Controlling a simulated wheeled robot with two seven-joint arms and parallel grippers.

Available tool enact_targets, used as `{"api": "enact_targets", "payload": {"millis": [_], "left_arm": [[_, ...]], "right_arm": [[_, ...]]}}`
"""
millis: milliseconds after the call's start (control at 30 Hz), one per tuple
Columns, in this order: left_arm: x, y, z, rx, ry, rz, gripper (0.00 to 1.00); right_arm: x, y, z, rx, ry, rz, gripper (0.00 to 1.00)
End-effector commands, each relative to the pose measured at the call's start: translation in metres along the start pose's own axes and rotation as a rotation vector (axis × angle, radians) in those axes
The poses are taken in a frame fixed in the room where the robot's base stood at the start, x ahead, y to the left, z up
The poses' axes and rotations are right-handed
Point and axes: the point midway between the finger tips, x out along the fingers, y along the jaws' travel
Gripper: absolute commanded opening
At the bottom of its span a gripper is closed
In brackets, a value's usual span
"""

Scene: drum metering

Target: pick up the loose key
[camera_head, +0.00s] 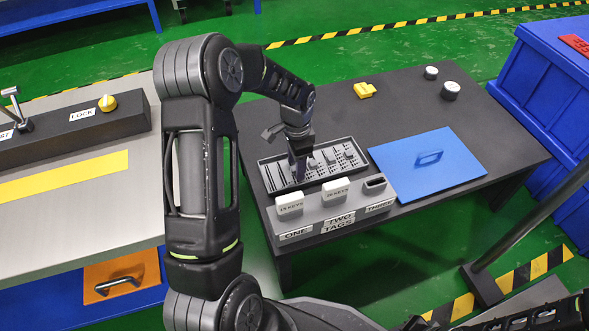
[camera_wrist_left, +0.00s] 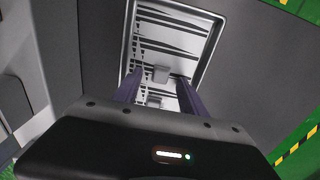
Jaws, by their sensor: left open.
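A dark tray (camera_head: 258,178) with a slotted light floor lies on the dark table and holds several small grey blocks. It also fills the upper middle of the left wrist view (camera_wrist_left: 207,55). I cannot tell which block is the loose key. My left gripper (camera_head: 300,172) points down over the tray's left-middle part. In the left wrist view its dark fingers (camera_wrist_left: 158,92) stand apart, with a grey block (camera_wrist_left: 160,73) showing between and just beyond them. A second block (camera_wrist_left: 153,101) shows nearer, partly hidden by the gripper body. Nothing is held.
A grey holder (camera_head: 310,218) labelled ONE, TWO and THREE stands in front of the tray, with white key-labelled pieces in two places. A blue plate with handle (camera_head: 455,160) lies right.

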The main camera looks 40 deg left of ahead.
Motion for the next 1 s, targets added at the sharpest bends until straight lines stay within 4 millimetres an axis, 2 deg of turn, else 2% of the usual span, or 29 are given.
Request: {"api": "enact_targets", "payload": {"millis": [67,667,1000], "left_arm": [[-0.0001,0.0,0.0,0.0,0.0,0.0,0.48],[0.0,0.0,0.0,0.0,0.0,0.0,0.0],[-0.0001,0.0,-0.0001,0.0,0.0,0.0,0.0]], "right_arm": [[0.0,0.0,-0.0001,0.0,0.0,0.0,0.0],[-0.0001,0.0001,0.0,0.0,0.0,0.0,0.0],[-0.0001,0.0001,0.0,0.0,0.0,0.0,0.0]]}}
